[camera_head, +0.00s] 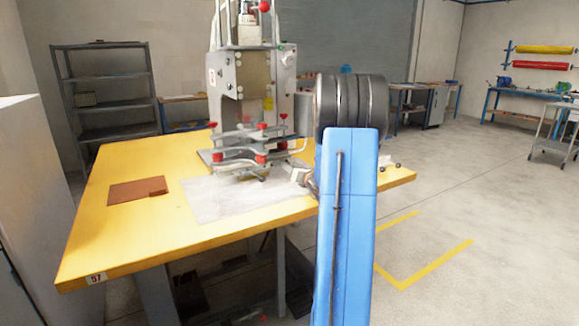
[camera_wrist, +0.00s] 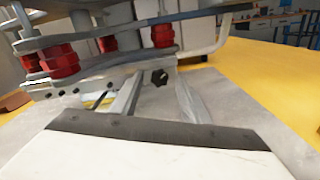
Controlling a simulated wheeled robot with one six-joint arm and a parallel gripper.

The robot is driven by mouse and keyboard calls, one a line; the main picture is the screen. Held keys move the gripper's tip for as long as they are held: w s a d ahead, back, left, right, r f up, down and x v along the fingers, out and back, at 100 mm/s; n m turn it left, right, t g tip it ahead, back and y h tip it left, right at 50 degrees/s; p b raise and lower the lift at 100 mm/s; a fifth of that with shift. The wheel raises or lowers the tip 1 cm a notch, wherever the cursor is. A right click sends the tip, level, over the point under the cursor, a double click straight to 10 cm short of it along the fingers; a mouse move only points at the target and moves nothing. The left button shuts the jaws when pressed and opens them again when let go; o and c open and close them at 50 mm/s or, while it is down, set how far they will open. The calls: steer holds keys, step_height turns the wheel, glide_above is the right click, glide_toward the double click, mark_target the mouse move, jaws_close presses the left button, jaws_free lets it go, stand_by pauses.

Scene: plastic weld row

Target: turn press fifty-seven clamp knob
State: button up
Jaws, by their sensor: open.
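The press (camera_head: 240,85) stands on a yellow table whose front corner carries a "57" label (camera_head: 96,278). Red knobs show on its lower plates (camera_head: 262,159). In the wrist view, a small black star-shaped knob (camera_wrist: 159,77) sits on the edge of the press's metal lower bar, below larger red knobs (camera_wrist: 60,60). My gripper (camera_wrist: 160,88) is open, its two fingers reaching toward the bar with the black knob appearing between them. Contact cannot be told. In the head view my gripper (camera_head: 299,172) is partly hidden behind my blue arm, just right of the press's lower plates.
The yellow table (camera_head: 130,240) bears a grey-white sheet (camera_head: 225,200) and a brown piece (camera_head: 135,191). A bent metal tube (camera_wrist: 222,35) rises right of the knob. A grey shelf stands back left (camera_head: 105,90). Open floor lies to the right.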

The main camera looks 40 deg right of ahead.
steer(key=shift+w+d, duration=0.1)
steer(key=shift+w, duration=0.35)
steer(key=c, duration=1.1)
steer(key=shift+o, duration=0.2)
steer(key=shift+n, duration=0.3)
steer(key=n, duration=0.4)
steer(key=shift+n, duration=2.3)
